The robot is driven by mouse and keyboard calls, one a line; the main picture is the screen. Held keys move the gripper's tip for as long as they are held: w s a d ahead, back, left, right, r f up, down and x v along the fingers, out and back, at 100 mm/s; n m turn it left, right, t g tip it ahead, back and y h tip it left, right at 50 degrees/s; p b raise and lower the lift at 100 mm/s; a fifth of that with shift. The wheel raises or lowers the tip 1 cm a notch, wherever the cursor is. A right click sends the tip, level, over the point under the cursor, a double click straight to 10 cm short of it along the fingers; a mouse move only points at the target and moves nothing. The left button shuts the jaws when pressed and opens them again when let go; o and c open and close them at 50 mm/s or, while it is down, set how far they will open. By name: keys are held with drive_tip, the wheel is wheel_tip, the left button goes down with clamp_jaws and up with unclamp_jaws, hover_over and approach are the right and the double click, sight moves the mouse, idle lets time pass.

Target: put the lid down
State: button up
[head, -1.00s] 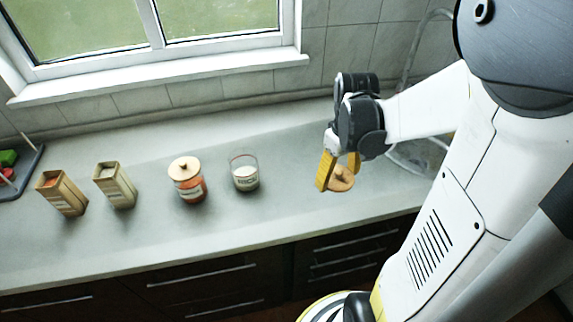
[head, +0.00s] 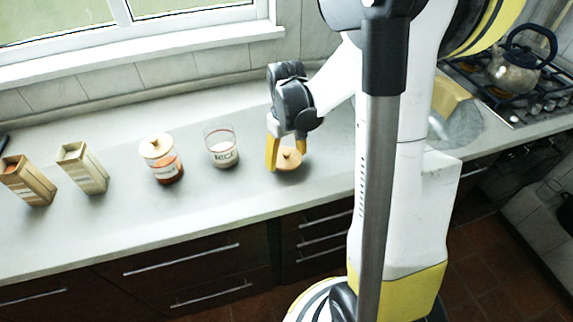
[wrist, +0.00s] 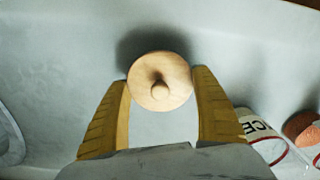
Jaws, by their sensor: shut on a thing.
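The round wooden lid (head: 289,159) with a small knob is between the yellow fingers of my gripper (head: 287,154), to the right of the open rice jar. In the wrist view the lid (wrist: 160,82) sits between the tips of my gripper (wrist: 161,84), knob towards the camera. My gripper is shut on its edges. A dark shadow lies beside the lid on the counter; I cannot tell whether the lid touches the surface. The clear glass jar marked RICE (head: 223,156) has no lid and white contents.
A jar with orange contents (head: 166,169) wears its wooden lid. Two open rectangular canisters (head: 84,170) (head: 30,184) stand further left. The grey counter (head: 215,205) is bare in front of the jars. A kettle (head: 518,72) stands on the hob at far right.

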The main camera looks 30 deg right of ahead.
drive_tip(key=shift+f+b, duration=0.35)
drive_tip(key=shift+f, duration=0.8)
drive_tip(key=shift+f, duration=0.25)
drive_tip(key=o, duration=1.2)
drive_tip(key=shift+r, duration=0.1)
drive_tip(key=shift+c, duration=0.2)
drive_tip(key=shift+r, duration=0.1)
